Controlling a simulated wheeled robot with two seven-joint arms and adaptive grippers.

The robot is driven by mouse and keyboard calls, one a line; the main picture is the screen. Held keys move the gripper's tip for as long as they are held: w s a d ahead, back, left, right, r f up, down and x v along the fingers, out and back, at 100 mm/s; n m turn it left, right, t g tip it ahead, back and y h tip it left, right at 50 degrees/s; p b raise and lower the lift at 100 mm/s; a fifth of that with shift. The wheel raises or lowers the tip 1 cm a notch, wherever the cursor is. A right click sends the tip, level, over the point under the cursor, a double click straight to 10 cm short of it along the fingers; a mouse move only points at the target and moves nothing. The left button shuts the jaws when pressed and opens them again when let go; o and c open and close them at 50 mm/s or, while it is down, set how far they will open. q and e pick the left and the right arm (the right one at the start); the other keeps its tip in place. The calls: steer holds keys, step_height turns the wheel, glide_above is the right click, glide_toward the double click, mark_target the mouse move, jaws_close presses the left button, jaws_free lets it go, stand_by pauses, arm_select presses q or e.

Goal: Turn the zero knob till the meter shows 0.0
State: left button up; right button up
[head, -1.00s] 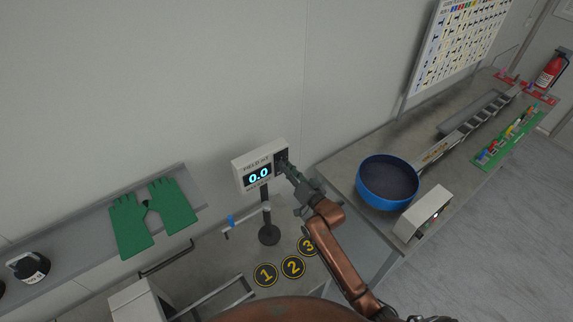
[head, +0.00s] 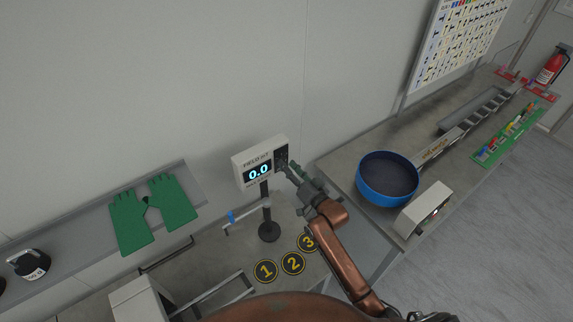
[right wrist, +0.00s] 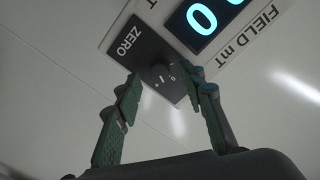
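The field meter (head: 246,163) is a white box on a black stand, and its blue display (head: 258,173) reads 0.0. The dark zero knob (right wrist: 160,75) sits on the black panel marked ZERO (right wrist: 136,47) in the right wrist view. My right gripper (head: 289,169) is just in front of the meter's right side. In the right wrist view its two green-padded fingers (right wrist: 168,88) are spread apart, with the knob visible beyond and between the tips. The gripper looks open and empty. My left gripper is not in view.
A blue bowl (head: 386,199) and a white control box (head: 424,208) stand on the right bench. Green gloves (head: 153,214) lie on the left shelf. Numbered round marks (head: 293,263) are on the bench below the meter. A lever with a blue end (head: 231,216) is near the stand.

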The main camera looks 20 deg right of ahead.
steer(key=v, duration=1)
steer(key=shift+s, duration=0.2)
